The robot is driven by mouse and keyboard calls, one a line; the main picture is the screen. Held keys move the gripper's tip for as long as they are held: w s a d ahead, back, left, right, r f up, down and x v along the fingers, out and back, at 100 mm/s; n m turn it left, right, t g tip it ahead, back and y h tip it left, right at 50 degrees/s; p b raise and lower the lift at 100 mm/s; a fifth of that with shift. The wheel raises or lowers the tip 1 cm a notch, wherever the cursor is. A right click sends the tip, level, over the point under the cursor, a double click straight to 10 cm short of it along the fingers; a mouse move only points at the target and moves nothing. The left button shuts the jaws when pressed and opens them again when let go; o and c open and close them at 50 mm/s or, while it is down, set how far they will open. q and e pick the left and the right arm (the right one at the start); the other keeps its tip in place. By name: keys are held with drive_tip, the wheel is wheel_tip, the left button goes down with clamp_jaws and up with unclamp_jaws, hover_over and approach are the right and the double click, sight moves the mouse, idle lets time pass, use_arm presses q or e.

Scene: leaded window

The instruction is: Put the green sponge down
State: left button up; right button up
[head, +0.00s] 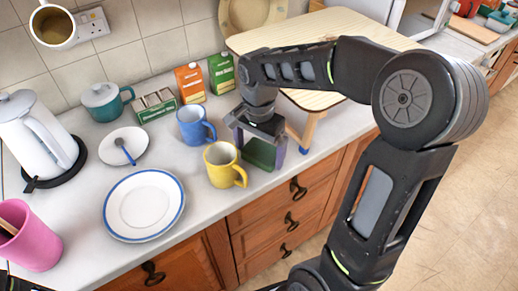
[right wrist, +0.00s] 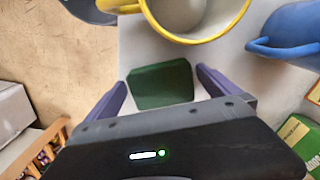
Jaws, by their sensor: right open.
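The green sponge (head: 260,153) rests on the grey worktop near its front edge, just right of the yellow mug. My right gripper (head: 259,147) is over it, pointing down, with its purple fingers open on either side of the sponge. In the right wrist view the sponge (right wrist: 161,85) lies between the two fingertips (right wrist: 161,80), with a gap on each side. The gripper hides part of the sponge in the head view.
The yellow mug (head: 222,166) stands close left of the right gripper, with the blue mug (head: 195,126) behind it. A wooden stand (head: 330,35) is close on the right. A blue-rimmed plate (head: 144,205) lies farther left. Cartons (head: 190,84) stand at the wall.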

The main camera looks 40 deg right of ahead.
sight(260, 154)
wheel_tip(260, 154, up, 12)
drive_tip(key=shift+r, duration=0.15)
idle(0.3)
drive_tip(key=shift+s, duration=0.1)
idle(0.8)
